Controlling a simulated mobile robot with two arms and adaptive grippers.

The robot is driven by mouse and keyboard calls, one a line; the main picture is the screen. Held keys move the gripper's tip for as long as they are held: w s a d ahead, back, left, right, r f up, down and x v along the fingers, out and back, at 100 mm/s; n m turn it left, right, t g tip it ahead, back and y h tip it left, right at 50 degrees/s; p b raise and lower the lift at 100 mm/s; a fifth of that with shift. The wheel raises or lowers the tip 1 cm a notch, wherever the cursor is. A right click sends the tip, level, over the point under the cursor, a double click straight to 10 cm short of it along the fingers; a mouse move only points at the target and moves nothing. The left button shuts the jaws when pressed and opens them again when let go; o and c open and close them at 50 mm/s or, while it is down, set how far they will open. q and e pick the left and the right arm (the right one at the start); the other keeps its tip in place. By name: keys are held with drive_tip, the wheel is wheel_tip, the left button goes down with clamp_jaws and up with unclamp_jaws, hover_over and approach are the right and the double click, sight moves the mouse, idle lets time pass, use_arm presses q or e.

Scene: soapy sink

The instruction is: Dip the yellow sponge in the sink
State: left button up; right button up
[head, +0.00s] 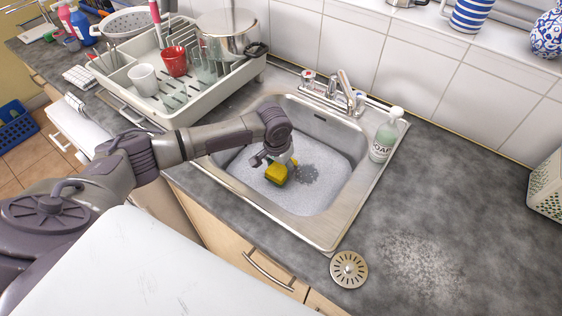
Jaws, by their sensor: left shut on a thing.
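The yellow sponge (277,175) is in the left gripper, over or at the foamy surface inside the steel sink (345,205). I cannot tell whether the sponge touches the suds. My left gripper (275,162) is shut on the sponge and points down into the basin. Its arm reaches in from the left across the counter. White suds (318,198) fill the basin, with a darker patch just right of the sponge. My right gripper is not in view.
A dish rack (150,105) with cups and a pot stands left of the sink. A faucet (345,95) is behind it. A soap bottle (385,135) stands at the sink's right edge. A round strainer (348,269) lies in front. The right counter is mostly clear.

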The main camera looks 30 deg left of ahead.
use_arm(q)
wheel_tip(320, 180, down, 4)
drive_tip(key=shift+f+b, duration=0.2)
drive_tip(key=shift+b, duration=0.65)
drive_tip(key=shift+f+b, duration=0.45)
drive_tip(key=shift+f, duration=0.65)
wheel_tip(320, 180, up, 17)
drive_tip(key=p, duration=1.8)
drive_tip(key=shift+f, duration=0.1)
drive_tip(key=shift+r, duration=1.35)
